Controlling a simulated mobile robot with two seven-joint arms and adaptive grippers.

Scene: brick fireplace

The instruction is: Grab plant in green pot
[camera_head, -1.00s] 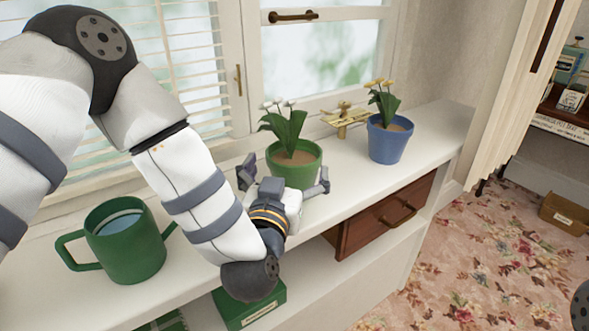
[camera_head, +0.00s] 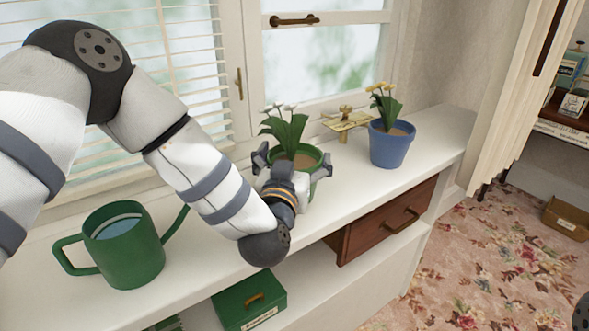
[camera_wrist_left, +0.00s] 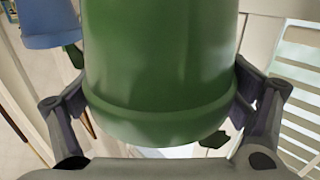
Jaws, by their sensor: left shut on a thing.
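The plant in the green pot (camera_head: 309,159) stands on the white window shelf, with green leaves (camera_head: 286,128) and small white flowers. My left gripper (camera_head: 293,166) is shut on the green pot, one finger on each side, and hides most of its front. In the left wrist view the green pot (camera_wrist_left: 160,70) fills the middle between the two finger pads. I cannot tell whether the pot is lifted off the shelf. My right gripper is not in view.
A blue pot (camera_head: 390,148) with a yellow-flowered plant stands to the right. A green watering can (camera_head: 124,250) stands on the left. Below are a wooden drawer (camera_head: 385,222) and a green box (camera_head: 250,300).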

